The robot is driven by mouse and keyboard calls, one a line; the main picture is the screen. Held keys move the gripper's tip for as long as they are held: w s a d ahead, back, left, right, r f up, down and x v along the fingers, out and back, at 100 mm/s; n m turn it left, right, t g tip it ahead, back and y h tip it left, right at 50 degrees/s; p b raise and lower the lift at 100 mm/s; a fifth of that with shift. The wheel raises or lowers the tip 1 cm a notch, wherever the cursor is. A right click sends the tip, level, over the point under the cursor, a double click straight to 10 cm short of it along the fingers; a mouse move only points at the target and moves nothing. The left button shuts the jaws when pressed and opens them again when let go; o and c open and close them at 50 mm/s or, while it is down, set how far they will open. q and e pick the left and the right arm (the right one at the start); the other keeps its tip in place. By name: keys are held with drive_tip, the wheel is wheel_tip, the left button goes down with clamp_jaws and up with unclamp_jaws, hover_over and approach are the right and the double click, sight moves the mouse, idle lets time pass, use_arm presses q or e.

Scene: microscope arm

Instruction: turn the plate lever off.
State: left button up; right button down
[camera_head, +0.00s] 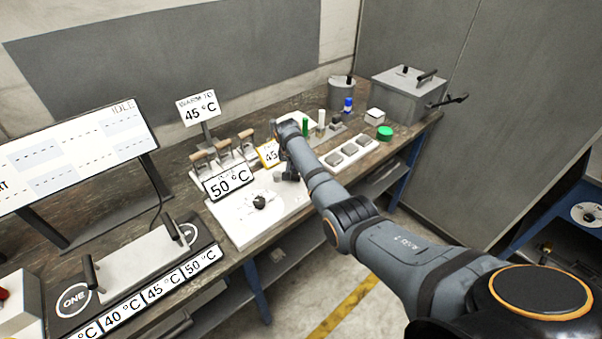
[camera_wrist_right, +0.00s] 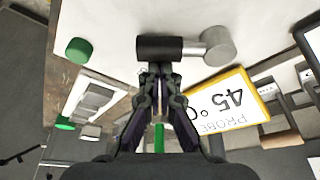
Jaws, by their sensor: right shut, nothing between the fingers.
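The plate lever shows in the right wrist view as a black cylindrical handle (camera_wrist_right: 160,47) joined to a round metal hub (camera_wrist_right: 217,45), over a white surface. In the head view its grey hub (camera_head: 277,177) is small and partly hidden by my right arm. My right gripper (camera_wrist_right: 160,68) is shut and empty, its fingertips right at the side of the black handle; I cannot tell whether they touch. In the head view the right gripper (camera_head: 290,174) is small, beside the hub. My left gripper is out of view.
A yellow-edged 45 °C probe sign (camera_wrist_right: 228,102) stands close to the right gripper. Wooden-handled levers (camera_head: 222,150) stand behind the plate. A dark round knob (camera_head: 260,202) is on the plate. A green-lidded jar (camera_head: 384,132) and metal box (camera_head: 405,95) stand further right.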

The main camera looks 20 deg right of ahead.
sight(295, 179)
drive_tip(key=shift+s+a+f+m+g, duration=0.2)
drive_tip(key=shift+s+m+g, duration=0.1)
drive_tip(key=shift+m, duration=0.6)
drive_tip(key=shift+s+a+m+h, duration=0.1)
drive_tip(key=shift+s+m+h, duration=0.3)
drive_tip(key=shift+m, duration=0.5)
drive_tip(key=shift+s+a+m+g, duration=0.4)
drive_tip(key=shift+m+g, duration=0.1)
drive_tip(key=shift+m, duration=0.3)
drive_tip(key=shift+s+a+m+h, duration=0.3)
drive_tip(key=shift+m, duration=0.5)
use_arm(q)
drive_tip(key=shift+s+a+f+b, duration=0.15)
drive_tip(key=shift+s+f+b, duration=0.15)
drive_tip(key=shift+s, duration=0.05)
use_arm(e)
drive_tip(key=shift+s+a, duration=0.1)
drive_tip(key=shift+a, duration=0.1)
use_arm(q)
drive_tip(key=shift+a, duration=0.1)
use_arm(e)
drive_tip(key=shift+s+a, duration=0.1)
